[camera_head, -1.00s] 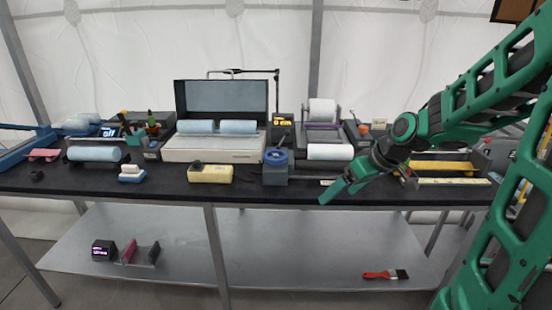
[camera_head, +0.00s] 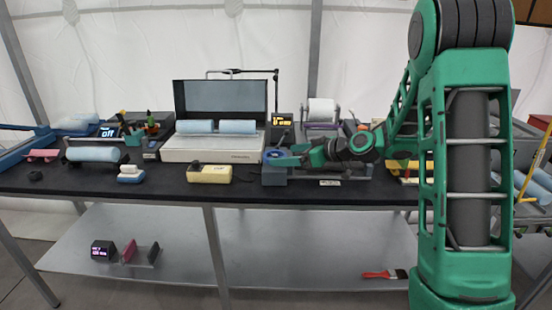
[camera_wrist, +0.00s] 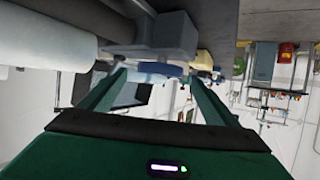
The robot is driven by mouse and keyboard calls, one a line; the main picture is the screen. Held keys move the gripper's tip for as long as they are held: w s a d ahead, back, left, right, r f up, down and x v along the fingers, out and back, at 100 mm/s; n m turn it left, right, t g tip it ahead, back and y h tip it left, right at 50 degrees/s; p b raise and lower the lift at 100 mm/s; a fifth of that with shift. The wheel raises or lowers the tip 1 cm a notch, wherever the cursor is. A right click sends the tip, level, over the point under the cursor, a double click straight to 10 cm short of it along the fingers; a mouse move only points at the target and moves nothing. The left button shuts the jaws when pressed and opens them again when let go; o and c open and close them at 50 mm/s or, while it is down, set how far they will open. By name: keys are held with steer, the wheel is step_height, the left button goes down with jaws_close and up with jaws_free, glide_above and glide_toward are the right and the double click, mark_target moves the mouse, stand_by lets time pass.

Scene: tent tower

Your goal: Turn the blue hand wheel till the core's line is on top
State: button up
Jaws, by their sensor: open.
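The blue hand wheel (camera_head: 272,154) sits on top of a grey block (camera_head: 274,177) at the table's front edge; its right side is hidden by my gripper. My gripper (camera_head: 292,160) is at the wheel's right side, reaching in from the right with its fingers pointing left. In the wrist view, my open gripper (camera_wrist: 156,76) has its two green fingers spread, and a blue part (camera_wrist: 160,69), likely the wheel, shows between the tips. I cannot tell whether the fingers touch it. A white roll (camera_head: 322,110) stands behind; no line on a core can be made out.
A small lit display (camera_head: 283,121) stands behind the wheel, its text too small to read. A white machine with a raised dark lid (camera_head: 221,98) is at the left. A yellow block (camera_head: 209,173) lies on the table left of the wheel. My arm covers the table's right part.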

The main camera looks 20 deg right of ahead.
mark_target(278, 156)
steer(key=shift+x, duration=2.75)
steer(key=c, duration=1)
steer(key=shift+c, duration=0.2)
